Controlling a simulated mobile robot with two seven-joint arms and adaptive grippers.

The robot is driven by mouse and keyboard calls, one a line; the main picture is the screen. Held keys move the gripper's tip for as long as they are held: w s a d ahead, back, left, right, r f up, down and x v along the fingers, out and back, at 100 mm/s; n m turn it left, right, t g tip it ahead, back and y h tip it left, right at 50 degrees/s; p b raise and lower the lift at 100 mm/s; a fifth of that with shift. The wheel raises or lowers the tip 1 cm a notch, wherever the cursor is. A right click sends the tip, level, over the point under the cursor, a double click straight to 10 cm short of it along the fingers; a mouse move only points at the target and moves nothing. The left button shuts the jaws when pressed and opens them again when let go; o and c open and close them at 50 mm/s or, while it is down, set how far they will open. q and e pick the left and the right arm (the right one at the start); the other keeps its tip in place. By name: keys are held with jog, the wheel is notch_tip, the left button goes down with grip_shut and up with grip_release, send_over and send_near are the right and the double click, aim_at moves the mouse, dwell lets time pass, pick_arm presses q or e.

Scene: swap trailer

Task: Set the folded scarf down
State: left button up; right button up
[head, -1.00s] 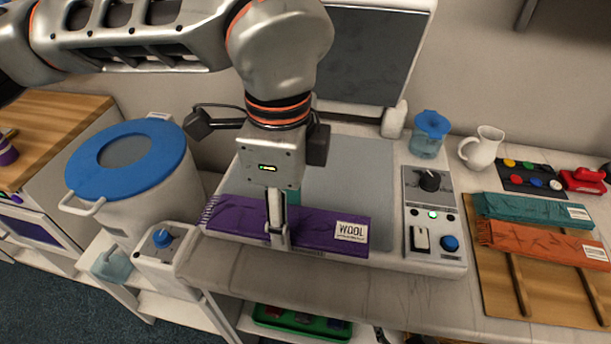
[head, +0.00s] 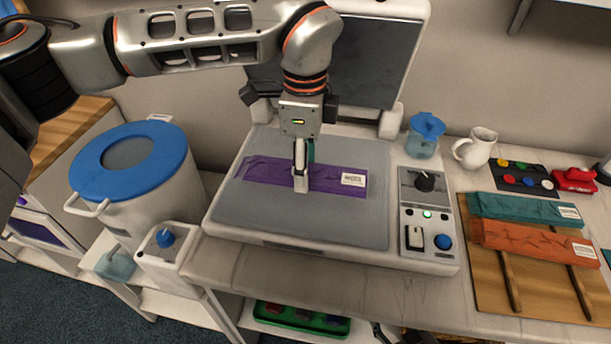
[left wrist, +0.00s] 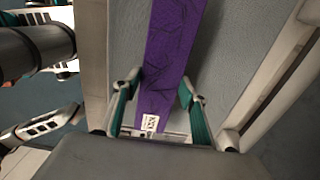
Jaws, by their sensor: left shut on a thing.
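The folded purple scarf (head: 329,181) with a white label lies flat, level with or just above the grey bed (head: 330,220) of the open press; I cannot tell whether it touches. My left gripper (head: 300,183) comes down from above and is shut on the scarf near its middle. In the left wrist view the scarf (left wrist: 168,55) runs between the two teal-padded fingers (left wrist: 160,110), label near the bottom. My right gripper is not clearly in view.
The press lid (head: 365,60) stands raised behind. A control panel (head: 428,225) with a green light is at the bed's right. Teal (head: 525,208) and orange (head: 530,240) folded scarves lie on a wooden board further right. A blue-lidded pot (head: 140,195) stands left.

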pick_arm(q)
jog(key=shift+w+f, duration=0.15)
jog(key=shift+f, duration=1.65)
jog(key=shift+f, duration=0.1)
jog(key=o, duration=1.1)
notch_tip(320, 180, up, 12)
jog(key=shift+r, duration=0.15)
